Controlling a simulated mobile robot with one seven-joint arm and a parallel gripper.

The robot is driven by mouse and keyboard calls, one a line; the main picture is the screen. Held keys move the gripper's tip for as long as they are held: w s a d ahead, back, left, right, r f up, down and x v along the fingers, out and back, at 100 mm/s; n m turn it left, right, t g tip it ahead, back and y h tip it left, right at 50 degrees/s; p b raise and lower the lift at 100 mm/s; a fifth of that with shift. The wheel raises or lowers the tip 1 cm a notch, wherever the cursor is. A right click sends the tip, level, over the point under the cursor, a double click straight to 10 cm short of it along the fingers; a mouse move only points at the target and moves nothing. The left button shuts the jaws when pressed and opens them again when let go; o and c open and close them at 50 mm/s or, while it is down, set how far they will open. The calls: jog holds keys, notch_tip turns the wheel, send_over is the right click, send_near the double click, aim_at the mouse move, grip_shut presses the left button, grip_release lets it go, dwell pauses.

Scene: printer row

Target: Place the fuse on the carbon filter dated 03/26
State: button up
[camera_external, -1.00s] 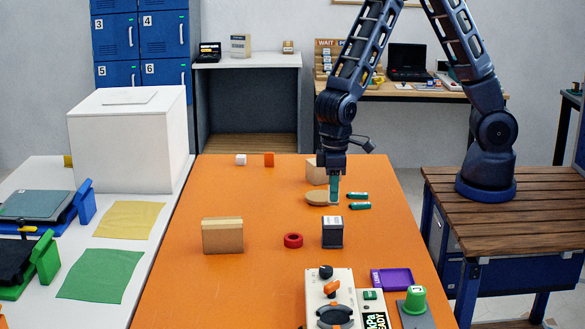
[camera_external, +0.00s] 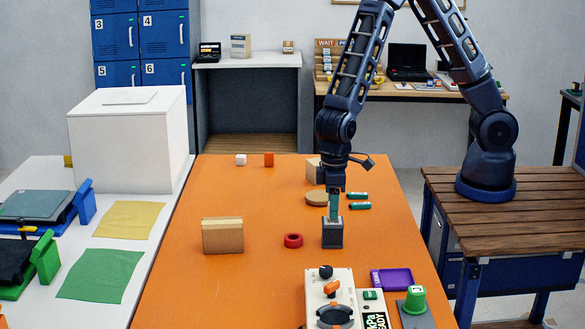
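My gripper (camera_external: 334,213) points straight down, its teal lower end at the top of a small dark grey box (camera_external: 332,236) with a pale top. I cannot tell whether it touches the box or hovers just over it. The fingers are too small to show whether they are open, shut or holding something. Two teal cylinders with dark ends, the upper one (camera_external: 357,196) and the lower one (camera_external: 360,206), lie on the orange table behind and right of the box. I cannot tell which thing is the fuse, and no 03/26 date is readable on any object.
On the orange table (camera_external: 250,290) are a tan box (camera_external: 222,236), red ring (camera_external: 293,241), round tan disc (camera_external: 317,198), purple tray (camera_external: 391,279) and cream device (camera_external: 329,285). A green-knobbed unit (camera_external: 412,303) stands front right.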

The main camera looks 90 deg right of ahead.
dwell(0.3)
notch_tip(320, 180, up, 12)
jog(key=s+d+r+t+h, duration=0.2)
jog(key=s+d+r, duration=0.8)
jog(key=d+r, duration=0.45)
jog(key=s+d+r+t+y, duration=0.1)
jog(key=s+d, duration=0.3)
jog(key=s, duration=0.4)
jog(key=s+d+r+t+y, duration=0.1)
jog(key=s+d+r, duration=0.2)
jog(key=s+d, duration=0.2)
jog(key=s, duration=0.3)
jog(key=shift+d+t, duration=0.25)
jog(key=shift+t, duration=0.05)
